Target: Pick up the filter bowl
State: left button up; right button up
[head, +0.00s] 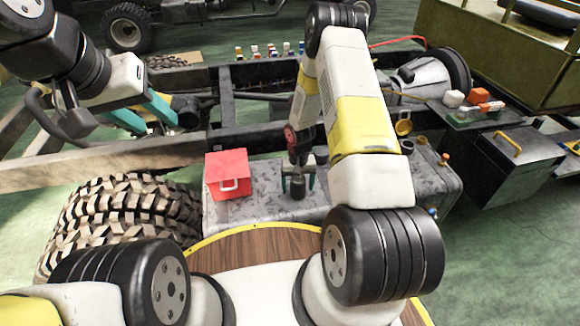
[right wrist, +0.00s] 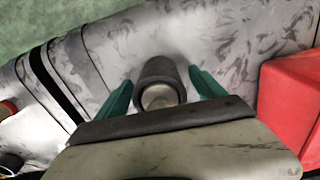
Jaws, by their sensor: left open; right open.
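The filter bowl (head: 298,189) looks like a small dark grey cylinder on the scuffed grey metal tank top. In the right wrist view the bowl (right wrist: 158,72) shows a dark rim and a paler round end. My right gripper (head: 298,180) is over it, open, with one green finger on each side of the bowl. In the right wrist view the right gripper's fingers (right wrist: 160,88) stand apart around it; I cannot tell whether they touch it. My left gripper (head: 152,116) is open and empty, over the chassis frame at upper left.
A red box (head: 228,174) with a light handle stands left of the bowl; it also shows in the right wrist view (right wrist: 292,105). A large tyre (head: 120,215) is at left. Chassis rails run behind. A dark box (head: 518,165) with a yellow handle is at right.

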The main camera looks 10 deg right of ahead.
jog(key=c, duration=1.6)
jog(key=shift+c, duration=0.4)
